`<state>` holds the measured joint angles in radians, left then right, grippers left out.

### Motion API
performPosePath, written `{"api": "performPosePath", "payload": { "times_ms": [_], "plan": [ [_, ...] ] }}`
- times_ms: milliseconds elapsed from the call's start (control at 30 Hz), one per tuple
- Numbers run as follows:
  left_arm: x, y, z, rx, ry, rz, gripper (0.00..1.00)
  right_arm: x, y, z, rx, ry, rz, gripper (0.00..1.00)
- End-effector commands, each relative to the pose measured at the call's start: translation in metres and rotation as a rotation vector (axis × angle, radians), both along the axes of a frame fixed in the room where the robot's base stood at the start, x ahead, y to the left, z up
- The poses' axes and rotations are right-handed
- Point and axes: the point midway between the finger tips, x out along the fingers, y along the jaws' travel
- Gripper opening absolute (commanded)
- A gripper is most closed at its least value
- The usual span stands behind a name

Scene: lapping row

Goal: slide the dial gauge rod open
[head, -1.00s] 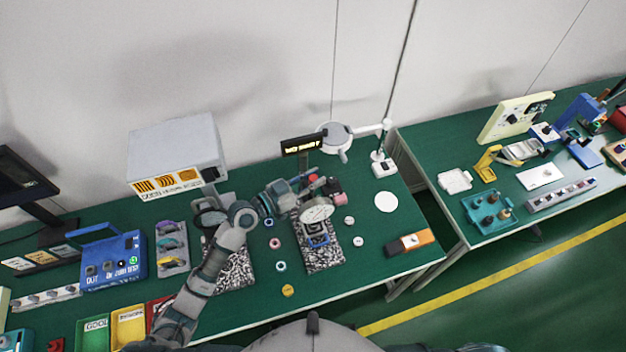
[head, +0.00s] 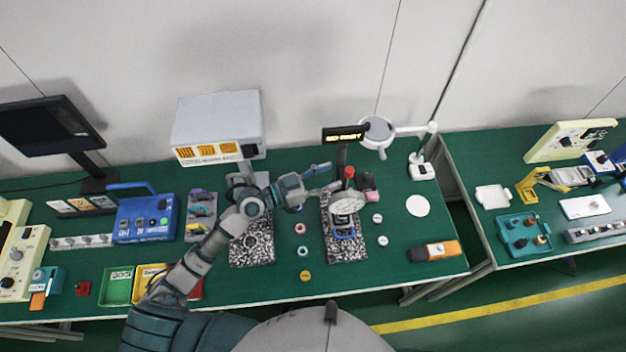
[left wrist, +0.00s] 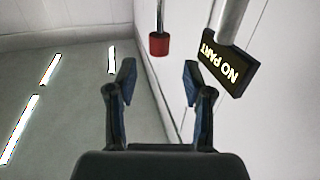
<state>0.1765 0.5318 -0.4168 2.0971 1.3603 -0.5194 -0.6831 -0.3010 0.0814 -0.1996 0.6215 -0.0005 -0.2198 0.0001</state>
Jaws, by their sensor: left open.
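The dial gauge (head: 346,203) has a round white face and sits on a stand over a speckled granite plate (head: 347,251). A red knob (head: 349,172) shows just above it on the stand. In the left wrist view the red knob (left wrist: 159,45) hangs on a thin rod, beyond the fingertips and between them. My left gripper (head: 326,178) is open and just left of the red knob, apart from it. In the left wrist view its two fingers (left wrist: 158,78) have nothing between them. My right gripper is out of view.
A lit sign (head: 344,134) stands behind the gauge; it reads NO PART in the left wrist view (left wrist: 232,64). A lamp with a round head (head: 378,130) stands behind right. A second granite plate (head: 252,253) lies under my left arm. Small rings lie on the bench between the plates.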

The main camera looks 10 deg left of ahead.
Motion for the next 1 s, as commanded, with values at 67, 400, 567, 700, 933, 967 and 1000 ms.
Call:
{"api": "performPosePath", "payload": {
  "times_ms": [67, 400, 567, 700, 933, 967, 1000],
  "plan": [
    [-0.010, 0.016, -0.002, 0.004, 0.003, 0.001, 0.51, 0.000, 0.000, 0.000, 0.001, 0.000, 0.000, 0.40],
    [-0.028, 0.046, -0.001, 0.000, 0.000, 0.001, 0.51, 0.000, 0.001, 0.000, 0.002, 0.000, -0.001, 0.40],
    [-0.029, 0.046, 0.000, -0.001, -0.001, 0.001, 0.51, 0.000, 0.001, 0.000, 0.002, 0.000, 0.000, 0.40],
    [-0.028, 0.046, 0.000, -0.001, -0.001, 0.001, 0.51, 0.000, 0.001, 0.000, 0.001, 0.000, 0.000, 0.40],
    [-0.028, 0.046, 0.000, -0.001, -0.001, 0.001, 0.51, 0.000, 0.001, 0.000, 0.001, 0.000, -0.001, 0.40],
    [-0.028, 0.046, 0.000, -0.001, -0.001, 0.001, 0.51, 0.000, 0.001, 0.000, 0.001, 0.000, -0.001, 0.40],
    [-0.029, 0.046, 0.000, -0.001, -0.001, 0.001, 0.51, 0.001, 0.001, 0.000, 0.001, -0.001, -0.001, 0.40]
  ]
}}
